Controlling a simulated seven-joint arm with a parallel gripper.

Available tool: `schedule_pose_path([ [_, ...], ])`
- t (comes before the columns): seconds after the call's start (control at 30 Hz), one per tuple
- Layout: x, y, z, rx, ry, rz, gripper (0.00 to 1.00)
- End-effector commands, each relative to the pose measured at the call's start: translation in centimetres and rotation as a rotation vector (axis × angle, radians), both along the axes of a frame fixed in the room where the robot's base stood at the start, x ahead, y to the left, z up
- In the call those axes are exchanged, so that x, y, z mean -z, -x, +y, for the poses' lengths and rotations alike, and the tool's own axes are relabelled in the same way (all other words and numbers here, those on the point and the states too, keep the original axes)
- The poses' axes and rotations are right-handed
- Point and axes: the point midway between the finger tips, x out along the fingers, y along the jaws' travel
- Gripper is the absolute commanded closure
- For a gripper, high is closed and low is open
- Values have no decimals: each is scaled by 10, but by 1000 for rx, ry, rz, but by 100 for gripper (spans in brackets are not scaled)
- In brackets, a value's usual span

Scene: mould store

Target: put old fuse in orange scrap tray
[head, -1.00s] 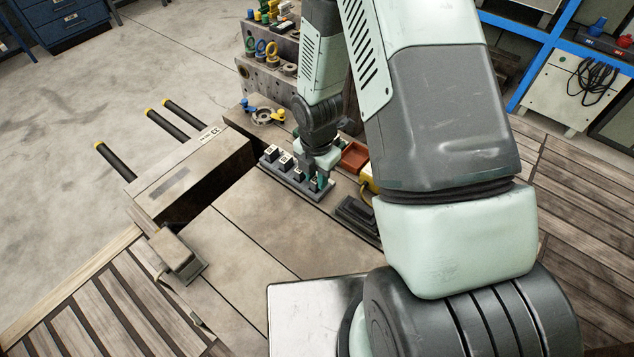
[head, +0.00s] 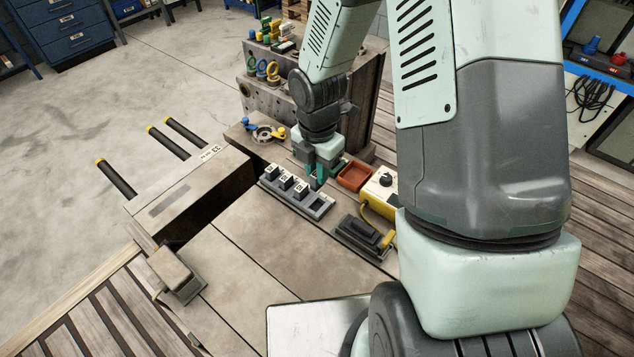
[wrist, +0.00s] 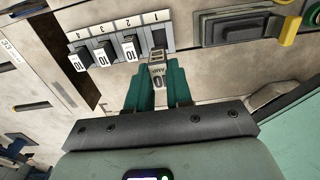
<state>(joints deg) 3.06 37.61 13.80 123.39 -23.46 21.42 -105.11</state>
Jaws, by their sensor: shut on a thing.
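My gripper (head: 318,178) has teal fingers and is shut on a fuse. Slots 2, 3 and 4 hold black fuses; slot 1 shows empty, close to the held fuse. The orange scrap tray (head: 355,178) lies just right of the gripper in the head view and looks empty. In the head view the held fuse is mostly hidden.
A yellow-sided device with a knob (head: 382,186) stands right of the tray. A dark handled block (head: 362,236) lies in front of it. A drilled metal block (head: 270,95) with rings and small parts rises behind.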

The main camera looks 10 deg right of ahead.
Motion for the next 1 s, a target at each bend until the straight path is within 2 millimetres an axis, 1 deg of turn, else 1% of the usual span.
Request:
schedule_pose_path([
  [0.03,-5,-4,-4,5,-1,-2,100],
  [0.13,-8,-20,-19,8,0,-1,100],
  [0.3,-1,-56,-63,8,-1,-1,100],
  [0.4,3,-72,-87,6,-1,-1,100],
  [0.5,5,-80,-104,5,-1,0,100],
  [0.6,8,-84,-111,1,-1,-1,100],
  [0.77,17,-85,-112,0,-1,2,100],
  [1.0,40,-85,-112,0,-1,1,100],
])
